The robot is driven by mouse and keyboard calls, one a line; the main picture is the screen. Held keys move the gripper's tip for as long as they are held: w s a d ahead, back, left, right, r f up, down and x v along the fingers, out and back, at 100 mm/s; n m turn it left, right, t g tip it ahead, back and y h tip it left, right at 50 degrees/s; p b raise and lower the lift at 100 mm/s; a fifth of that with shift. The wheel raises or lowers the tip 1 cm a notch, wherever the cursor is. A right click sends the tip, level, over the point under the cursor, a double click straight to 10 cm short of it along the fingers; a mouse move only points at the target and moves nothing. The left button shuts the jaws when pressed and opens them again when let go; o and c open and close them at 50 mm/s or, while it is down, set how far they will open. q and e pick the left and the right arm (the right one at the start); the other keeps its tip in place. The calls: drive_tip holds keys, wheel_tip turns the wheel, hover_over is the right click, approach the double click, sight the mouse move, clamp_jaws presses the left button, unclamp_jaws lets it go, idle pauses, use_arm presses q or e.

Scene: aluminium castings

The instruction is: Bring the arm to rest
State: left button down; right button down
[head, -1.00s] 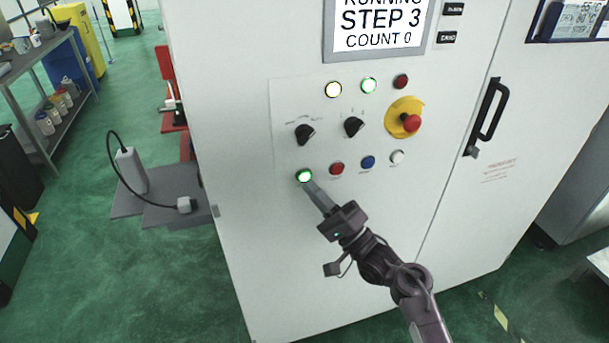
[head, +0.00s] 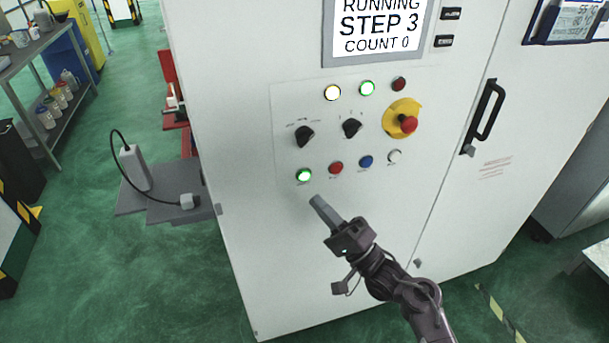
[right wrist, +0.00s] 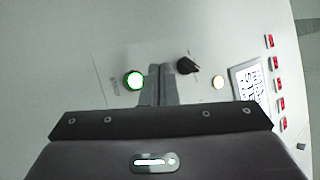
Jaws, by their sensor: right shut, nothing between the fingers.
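My right gripper (head: 318,203) is shut and empty in the head view, in front of the white cabinet (head: 250,240). Its fingertips are below and slightly right of the lit green button (head: 304,175), apart from it in the picture. In the right wrist view the closed fingers (right wrist: 157,70) point at the panel, with the lit green button (right wrist: 134,80) to their left and a black selector knob (right wrist: 187,65) to their right. My left gripper is not in view.
The panel carries red (head: 336,168), blue (head: 366,161) and white (head: 394,156) buttons and a red emergency stop (head: 407,124) on yellow. The screen (head: 378,27) reads RUNNING, STEP 3, COUNT 0. A black door handle (head: 485,115) juts out at right. Green floor (head: 90,250) lies open at left.

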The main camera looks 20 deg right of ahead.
wheel_tip(320, 180, down, 25)
drive_tip(key=g+h, duration=0.4)
drive_tip(key=h, duration=0.3)
drive_tip(key=s+f+n+g+h, duration=0.1)
drive_tip(key=s+f, duration=0.2)
drive_tip(key=f, duration=0.3)
drive_tip(key=s+f+n+g+h+b, duration=0.1)
drive_tip(key=s+f+n+g, duration=0.1)
drive_tip(key=f, duration=0.3)
drive_tip(key=s+f+n+g+h, duration=0.1)
drive_tip(key=s+f, duration=0.2)
drive_tip(key=f, duration=0.3)
drive_tip(key=s+d+f+n+g+h, duration=0.1)
drive_tip(key=s+d+f+n+g, duration=0.1)
drive_tip(key=s+f, duration=0.5)
drive_tip(key=s+d+f+n+g+h, duration=0.2)
drive_tip(key=s+f+g, duration=0.3)
drive_tip(key=s, duration=0.9)
drive_tip(key=s+d+f+n+g+h, duration=0.1)
drive_tip(key=s+d+f+n+g, duration=0.2)
drive_tip(key=s+f, duration=0.5)
drive_tip(key=s, duration=0.3)
drive_tip(key=shift+f+n+g+b, duration=0.35)
drive_tip(key=shift+n+g+b, duration=0.05)
